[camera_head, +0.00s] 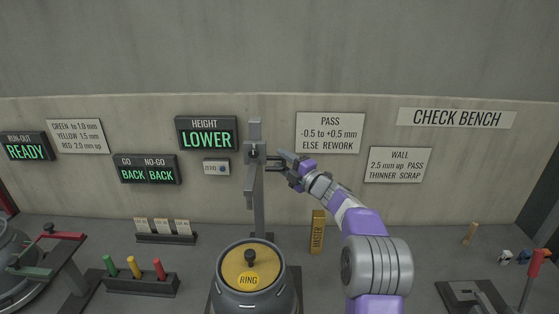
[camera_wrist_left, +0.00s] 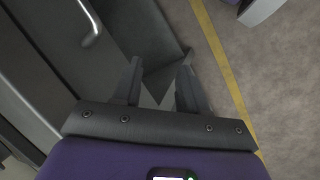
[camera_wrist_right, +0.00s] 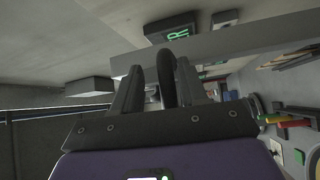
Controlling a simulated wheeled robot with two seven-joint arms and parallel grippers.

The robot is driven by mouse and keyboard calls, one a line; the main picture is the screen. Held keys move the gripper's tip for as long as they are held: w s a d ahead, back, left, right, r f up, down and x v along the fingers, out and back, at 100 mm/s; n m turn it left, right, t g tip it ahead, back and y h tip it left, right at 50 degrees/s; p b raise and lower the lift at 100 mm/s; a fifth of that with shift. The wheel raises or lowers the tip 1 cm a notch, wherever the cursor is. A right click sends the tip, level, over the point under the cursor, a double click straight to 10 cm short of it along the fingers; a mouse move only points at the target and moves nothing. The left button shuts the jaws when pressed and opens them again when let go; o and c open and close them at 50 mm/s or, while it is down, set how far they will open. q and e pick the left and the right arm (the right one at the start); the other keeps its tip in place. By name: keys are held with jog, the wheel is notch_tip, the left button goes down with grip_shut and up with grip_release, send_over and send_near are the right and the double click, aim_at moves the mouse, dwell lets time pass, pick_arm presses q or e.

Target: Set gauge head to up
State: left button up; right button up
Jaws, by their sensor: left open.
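The gauge head (camera_head: 248,181) is a grey bracket on an upright grey post (camera_head: 259,207), with a dark knob (camera_head: 253,153) near its top. Its arm hangs down above the yellow-topped ring cylinder (camera_head: 240,274). My right gripper (camera_head: 276,166) is just right of the post, level with the knob. In the right wrist view, the fingers of my right gripper (camera_wrist_right: 160,80) stand apart with a dark rounded part (camera_wrist_right: 167,78) between them; contact is unclear. My left gripper (camera_wrist_left: 158,72) is open and empty over the floor, outside the head view.
The height display (camera_head: 206,133) reads LOWER, and the go/no-go display (camera_head: 147,169) reads BACK BACK. A ZERO button (camera_head: 217,168) is on the wall left of the post. A gold master block (camera_head: 318,233) stands to the right. A rack of coloured pins (camera_head: 140,282) stands at left.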

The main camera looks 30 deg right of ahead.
jog(key=v, duration=0.5)
jog(key=shift+s+d, duration=0.15)
jog(key=shift+s, duration=0.2)
